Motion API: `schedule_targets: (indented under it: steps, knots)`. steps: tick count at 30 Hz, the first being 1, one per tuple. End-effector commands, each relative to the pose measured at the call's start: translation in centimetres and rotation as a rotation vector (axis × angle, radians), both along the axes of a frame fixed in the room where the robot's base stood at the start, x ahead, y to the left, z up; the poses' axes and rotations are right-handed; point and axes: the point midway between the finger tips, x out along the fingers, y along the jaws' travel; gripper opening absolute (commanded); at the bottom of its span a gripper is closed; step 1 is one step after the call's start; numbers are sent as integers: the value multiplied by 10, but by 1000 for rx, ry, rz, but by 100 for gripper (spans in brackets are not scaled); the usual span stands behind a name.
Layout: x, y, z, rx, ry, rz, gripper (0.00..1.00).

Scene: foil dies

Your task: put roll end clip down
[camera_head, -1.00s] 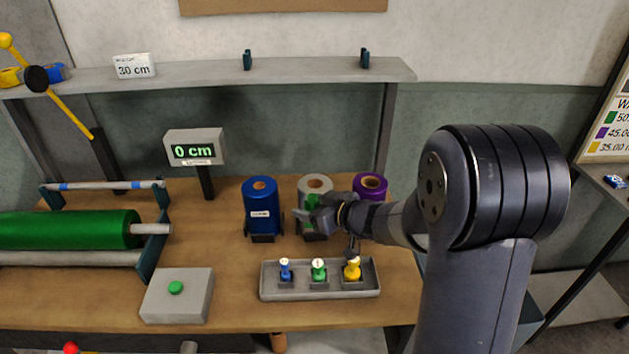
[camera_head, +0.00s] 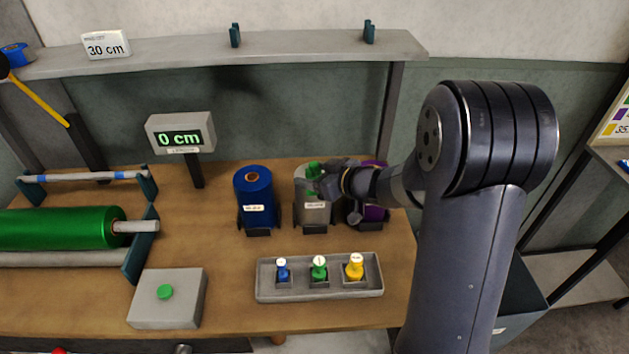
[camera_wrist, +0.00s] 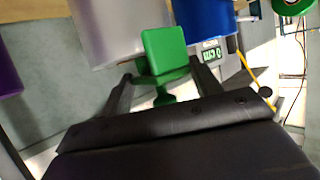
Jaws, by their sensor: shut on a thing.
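A green clip (camera_head: 314,168) is held in my gripper (camera_head: 318,186) above the front of the silver roll (camera_head: 313,213). In the wrist view the clip (camera_wrist: 165,52) has a flat square green head and a smaller green part below, between the two dark fingers of my gripper (camera_wrist: 162,84). The fingers are shut on it. The silver roll (camera_wrist: 103,30) is just behind it there, and the blue roll (camera_wrist: 204,28) is to its right. I cannot tell whether the clip touches the silver roll.
The blue roll (camera_head: 254,190) stands left of the silver one; the purple roll (camera_head: 375,213) is partly hidden by my arm. A grey tray (camera_head: 268,292) with blue, green and yellow pieces lies in front. A green-button box (camera_head: 190,307) is at front left. The bench between is clear.

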Motion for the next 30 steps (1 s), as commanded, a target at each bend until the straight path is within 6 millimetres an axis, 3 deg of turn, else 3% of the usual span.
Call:
schedule_targets:
  steps: [3,27,28,30]
  knots:
    - [0,0,-15,0,2,1,38]
    - [-3,-1,-36,-4,17,-3,38]
    - [-3,-1,-36,-4,17,-3,62]
    - [-3,-1,-37,-5,18,-2,68]
